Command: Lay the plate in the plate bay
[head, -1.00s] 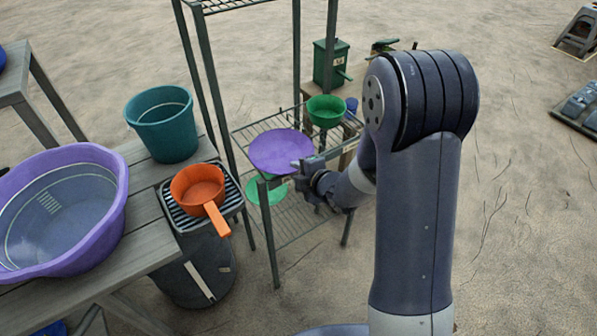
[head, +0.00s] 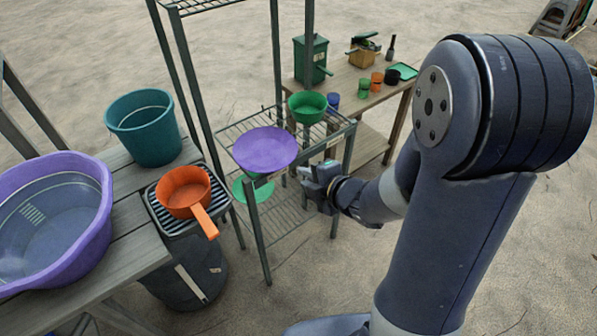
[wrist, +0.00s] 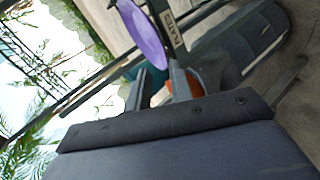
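The purple plate (head: 265,150) lies roughly flat on the rack's middle shelf, at its near left. In the wrist view the plate (wrist: 146,38) is edge-on beyond the fingers, beside a tag reading "PLATES" (wrist: 168,22). The tag appears to mark the plate bay, whose floor the plate mostly hides. My gripper (head: 312,173) is just right of the plate, with a small gap between them. In the wrist view its two fingers (wrist: 160,87) stand apart with nothing held between them.
The wire rack (head: 228,137) has upright posts near my arm. A green bowl (head: 307,105) sits behind the plate, and a light green dish (head: 252,189) is below.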

